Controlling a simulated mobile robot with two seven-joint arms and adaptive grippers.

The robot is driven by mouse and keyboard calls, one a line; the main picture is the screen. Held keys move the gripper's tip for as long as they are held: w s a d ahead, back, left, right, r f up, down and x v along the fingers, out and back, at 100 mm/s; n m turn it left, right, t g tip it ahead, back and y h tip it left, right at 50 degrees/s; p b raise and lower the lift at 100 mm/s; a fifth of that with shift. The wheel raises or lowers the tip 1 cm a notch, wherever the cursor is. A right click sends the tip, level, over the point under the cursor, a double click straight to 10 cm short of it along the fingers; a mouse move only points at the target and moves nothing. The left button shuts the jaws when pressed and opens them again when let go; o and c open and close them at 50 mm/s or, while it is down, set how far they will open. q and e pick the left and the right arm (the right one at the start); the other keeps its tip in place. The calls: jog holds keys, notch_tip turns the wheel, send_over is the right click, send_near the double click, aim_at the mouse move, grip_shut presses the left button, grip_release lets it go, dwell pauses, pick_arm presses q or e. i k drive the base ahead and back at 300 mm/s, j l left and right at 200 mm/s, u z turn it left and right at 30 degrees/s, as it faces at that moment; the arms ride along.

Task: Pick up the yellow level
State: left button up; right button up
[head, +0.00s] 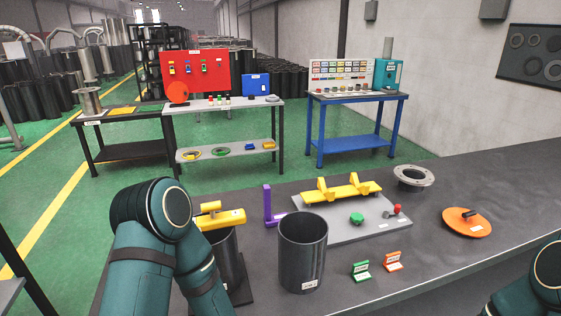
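A yellow bar-shaped tool with a raised knob (220,218), which looks like the yellow level, lies at the top of a dark cylinder (228,262) beside my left arm. Its left end meets the edge of my arm in the picture, and part of the cylinder is hidden behind the arm. A longer yellow piece with two upright blocks (342,192) sits on a grey plate (340,225) on the table. My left arm bends at lower left and its gripper is out of view. Only a piece of my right arm shows at lower right, without its gripper.
An open dark cylinder (303,262) stands on the dark table (420,270). Around it are a purple bracket (270,207), green (361,270) and orange (393,261) signs, a flange ring (413,178) and an orange disc (467,222). The table's front right is clear.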

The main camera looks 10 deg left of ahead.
aim_at(213, 221)
jog(key=u, duration=1.2)
